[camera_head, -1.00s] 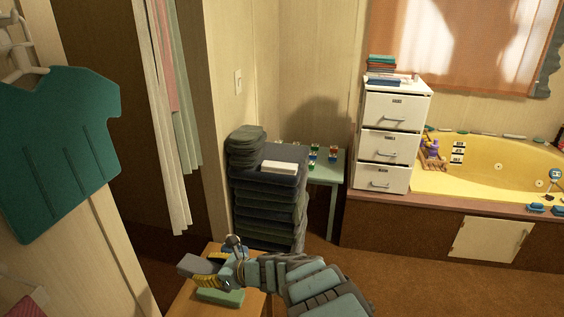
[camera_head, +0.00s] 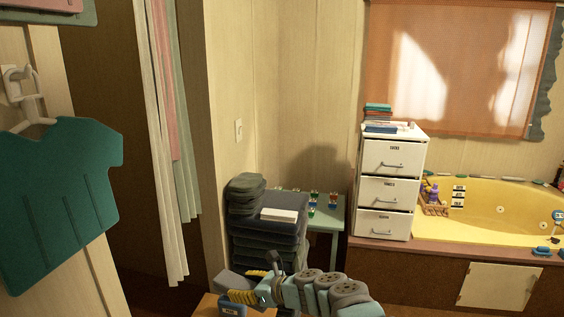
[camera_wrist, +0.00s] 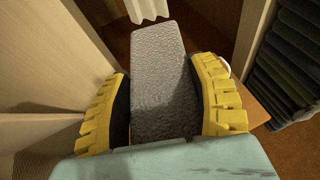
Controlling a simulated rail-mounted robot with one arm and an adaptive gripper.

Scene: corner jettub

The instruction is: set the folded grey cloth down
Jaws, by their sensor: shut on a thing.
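The folded grey cloth (camera_wrist: 165,85) is a flat, textured slab in the wrist view. It lies between the two yellow-padded fingers of my gripper (camera_wrist: 163,75), which is shut on it. The cloth's far end sticks out past the fingers. In the head view my gripper (camera_head: 247,290) is low in the picture, in front of the stack of dark folded cloths, with a grey part of the cloth (camera_head: 232,281) at its left. Whether the cloth touches anything beneath it I cannot tell.
A small wooden table (camera_head: 206,306) is partly visible below my gripper, with a blue box (camera_head: 232,308). The dark stack (camera_head: 266,246) bears a white block (camera_head: 279,215). A green table (camera_head: 334,220), white drawers (camera_head: 385,190) and yellow tub (camera_head: 480,225) stand right.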

